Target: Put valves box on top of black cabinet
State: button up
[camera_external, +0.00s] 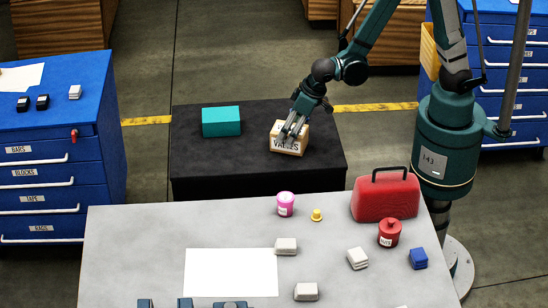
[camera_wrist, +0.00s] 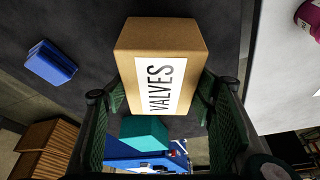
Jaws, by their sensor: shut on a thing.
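The valves box (camera_external: 284,147) is a tan carton with a white label reading VALVES. My gripper (camera_external: 291,128) is shut on it from above. In the wrist view the valves box (camera_wrist: 165,72) sits between the two green finger pads of my gripper (camera_wrist: 155,95), its label facing the camera. The black cabinet (camera_external: 240,168) is low with a flat dark top, behind the grey table. The box appears over the right half of that top; I cannot tell whether it touches it.
A teal box (camera_external: 221,121) stands on the cabinet's left part. The grey table (camera_external: 130,250) in front holds a red case (camera_external: 386,196), a pink canister (camera_external: 286,204) and several small items. Blue drawer units (camera_external: 50,150) stand left and right. The cabinet top's middle is clear.

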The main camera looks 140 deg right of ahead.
jog(key=shift+f, duration=0.3)
jog(key=o, duration=1)
jog(key=shift+r, duration=0.3)
jog(key=shift+p+v, duration=0.85)
jog(key=shift+v, duration=5.05)
jog(key=shift+s+a, duration=0.1)
